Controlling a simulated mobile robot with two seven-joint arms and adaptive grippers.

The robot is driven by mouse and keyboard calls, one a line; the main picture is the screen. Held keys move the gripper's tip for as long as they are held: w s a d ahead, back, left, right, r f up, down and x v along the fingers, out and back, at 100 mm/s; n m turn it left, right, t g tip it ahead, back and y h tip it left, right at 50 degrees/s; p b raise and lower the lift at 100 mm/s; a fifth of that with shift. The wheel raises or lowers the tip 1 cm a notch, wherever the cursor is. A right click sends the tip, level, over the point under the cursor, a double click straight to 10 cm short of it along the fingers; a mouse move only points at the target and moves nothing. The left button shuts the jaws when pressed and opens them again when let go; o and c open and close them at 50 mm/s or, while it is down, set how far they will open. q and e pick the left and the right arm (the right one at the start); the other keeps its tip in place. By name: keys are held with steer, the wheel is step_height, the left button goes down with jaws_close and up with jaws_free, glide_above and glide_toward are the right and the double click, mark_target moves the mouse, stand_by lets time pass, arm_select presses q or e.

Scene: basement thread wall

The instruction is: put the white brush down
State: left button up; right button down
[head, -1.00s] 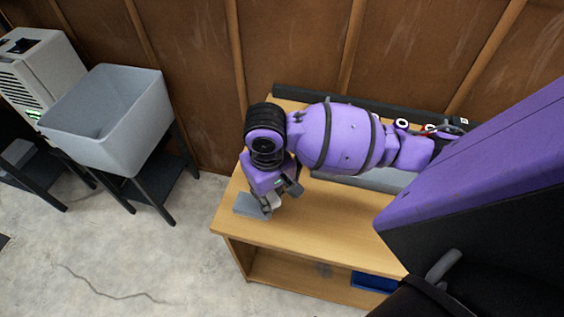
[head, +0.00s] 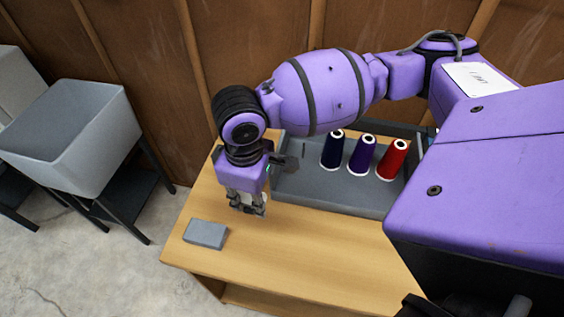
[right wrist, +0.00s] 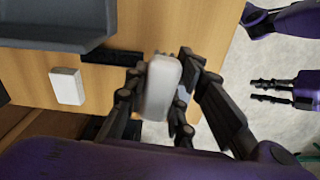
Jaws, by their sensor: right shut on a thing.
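My right gripper (head: 246,208) is shut on the white brush (right wrist: 161,88), which sits between its fingers in the right wrist view. In the head view the fingers hide most of the brush. The gripper points down over the wooden table (head: 290,257), behind and to the right of a grey block (head: 205,234). I cannot tell whether the brush touches the tabletop. My left gripper (right wrist: 268,92) shows at the right of the right wrist view, open and empty.
A grey tray (head: 312,187) with blue, purple and red thread cones (head: 392,160) stands right of the gripper. A pale block (right wrist: 67,86) lies on the table in the right wrist view. A grey bin (head: 75,133) stands at the left. The front tabletop is clear.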

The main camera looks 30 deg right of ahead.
steer(key=shift+w+r+n, duration=0.1)
steer(key=shift+r+n, duration=0.15)
steer(key=shift+n, duration=0.05)
steer(key=shift+r, duration=0.2)
arm_select(q)
steer(key=shift+w+a, duration=0.25)
steer(key=shift+a, duration=0.1)
steer(key=shift+s, duration=0.1)
